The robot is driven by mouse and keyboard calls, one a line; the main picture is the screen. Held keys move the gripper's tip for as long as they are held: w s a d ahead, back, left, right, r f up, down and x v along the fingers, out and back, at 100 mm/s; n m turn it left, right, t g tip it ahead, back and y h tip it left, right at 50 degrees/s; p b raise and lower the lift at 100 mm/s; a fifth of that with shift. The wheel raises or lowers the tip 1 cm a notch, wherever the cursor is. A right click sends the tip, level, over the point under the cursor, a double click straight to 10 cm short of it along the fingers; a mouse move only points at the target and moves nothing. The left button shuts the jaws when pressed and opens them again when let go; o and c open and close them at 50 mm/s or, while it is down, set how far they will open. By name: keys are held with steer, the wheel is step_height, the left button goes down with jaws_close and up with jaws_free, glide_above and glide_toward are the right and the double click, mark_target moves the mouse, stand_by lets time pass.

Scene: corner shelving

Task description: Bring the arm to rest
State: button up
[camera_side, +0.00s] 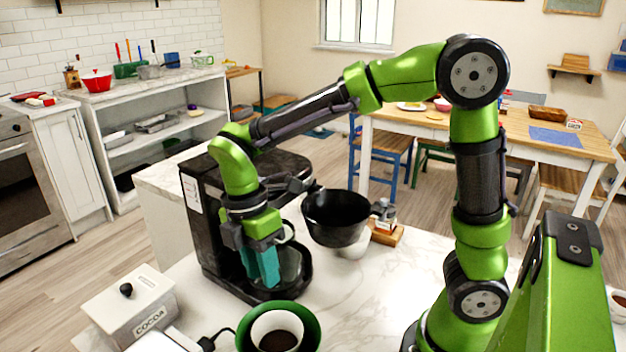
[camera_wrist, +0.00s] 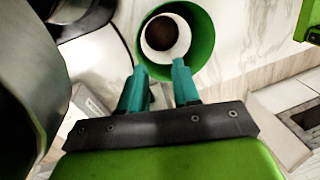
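My gripper (camera_side: 262,268) points down in front of the black coffee machine (camera_side: 208,225), above the white marble counter (camera_side: 375,300). In the wrist view my gripper (camera_wrist: 158,76) has its two teal fingers apart, with nothing between them. My arm is bent, with its elbow high and its forearm reaching left over the machine. A green bowl (camera_side: 309,318) with a white cup-like liner (camera_side: 293,320) holding dark brown contents stands at the front of the counter. In the wrist view the green bowl (camera_wrist: 207,35) lies just beyond the fingertips.
A lidded white cocoa box (camera_side: 128,308) stands at the left, with a dark cable (camera_side: 215,338) nearby. The counter's right middle is clear.

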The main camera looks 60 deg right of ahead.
steer(key=shift+r, duration=0.55)
step_height(320, 180, up, 20)
steer(key=s+d+m+y, duration=0.1)
steer(key=d+m, duration=0.6)
steer(key=d, duration=0.9)
steer(key=shift+d+r+t, duration=0.15)
steer(key=shift+t, duration=0.15)
stand_by(1.6)
